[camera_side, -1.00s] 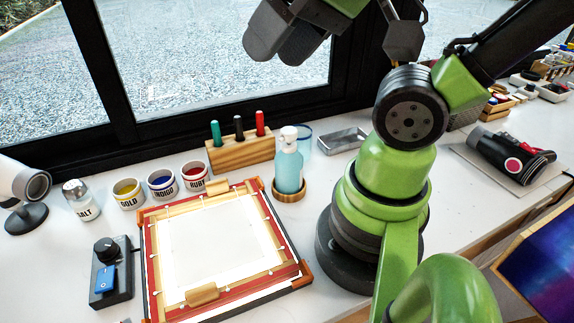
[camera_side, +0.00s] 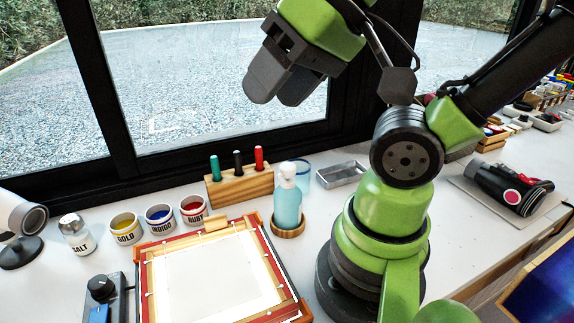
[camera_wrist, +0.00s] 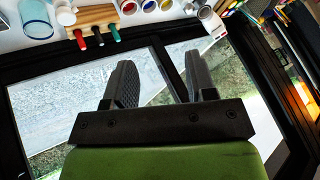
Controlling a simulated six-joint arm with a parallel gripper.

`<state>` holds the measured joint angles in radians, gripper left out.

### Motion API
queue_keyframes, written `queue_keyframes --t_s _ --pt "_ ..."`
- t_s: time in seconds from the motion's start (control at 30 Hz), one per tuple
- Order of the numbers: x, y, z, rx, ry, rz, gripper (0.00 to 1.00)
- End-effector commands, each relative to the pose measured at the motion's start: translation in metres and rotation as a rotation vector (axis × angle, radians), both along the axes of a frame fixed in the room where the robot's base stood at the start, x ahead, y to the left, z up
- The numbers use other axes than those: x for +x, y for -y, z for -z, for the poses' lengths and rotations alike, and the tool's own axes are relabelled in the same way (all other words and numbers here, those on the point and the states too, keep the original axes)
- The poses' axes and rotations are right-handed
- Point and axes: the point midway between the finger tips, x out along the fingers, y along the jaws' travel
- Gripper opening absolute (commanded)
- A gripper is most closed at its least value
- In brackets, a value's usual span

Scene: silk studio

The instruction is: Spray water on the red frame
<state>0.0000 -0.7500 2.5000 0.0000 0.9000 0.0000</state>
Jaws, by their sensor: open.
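The red frame (camera_side: 150,275) lies on the table at the lower left, with white silk (camera_side: 220,272) stretched inside it on small pins. The spray bottle (camera_side: 288,206), light blue with a white top, stands upright in a round wooden holder (camera_side: 289,228) just behind the frame's right corner. My gripper (camera_side: 272,96) is raised in front of the window, above and behind the bottle, and holds nothing. In the wrist view my gripper (camera_wrist: 158,78) shows its two dark fingers apart, with only window between them. The white bottle top (camera_wrist: 66,15) may show at that view's upper left edge.
Gold (camera_side: 125,230), indigo (camera_side: 160,218) and ruby (camera_side: 194,210) paint pots stand behind the frame. A wooden block (camera_side: 240,187) holds three pens beside the bottle. A salt jar (camera_side: 76,236), a dial box (camera_side: 100,290) and a metal tray (camera_side: 343,172) stand nearby.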

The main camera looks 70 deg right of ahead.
Motion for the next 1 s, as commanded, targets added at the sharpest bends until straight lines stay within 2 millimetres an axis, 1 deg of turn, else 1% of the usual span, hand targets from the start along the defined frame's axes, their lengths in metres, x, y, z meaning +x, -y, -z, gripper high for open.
queue_keyframes --t_s 0.13,0.17,0.2,0.27,0.3,0.37,0.4,0.43,0.47,0.57,0.73,0.8,0.9,1.0 --pt "0.0 0.0 0.0 0.0 0.0 0.0 0.51" --pt "0.0 0.0 0.0 0.0 0.0 0.0 0.49" --pt "0.0 0.0 0.0 0.001 0.0 0.002 0.4" --pt "0.001 0.001 0.0 0.007 -0.009 0.016 0.26" --pt "0.002 0.002 0.0 0.016 -0.021 0.037 0.17" --pt "0.004 0.005 0.0 0.041 -0.055 0.094 0.03" --pt "0.007 0.008 0.0 0.063 -0.085 0.151 0.0" --pt "0.009 0.011 0.0 0.086 -0.113 0.204 0.0" --pt "0.011 0.014 0.0 0.108 -0.144 0.266 0.0" --pt "0.02 0.029 0.002 0.198 -0.263 0.526 0.0" --pt "0.033 0.061 0.007 0.341 -0.451 1.051 0.0" --pt "0.037 0.074 0.01 0.385 -0.507 1.262 0.0" --pt "0.04 0.091 0.014 0.43 -0.561 1.523 0.0" --pt "0.042 0.103 0.017 0.458 -0.59 1.726 0.0"
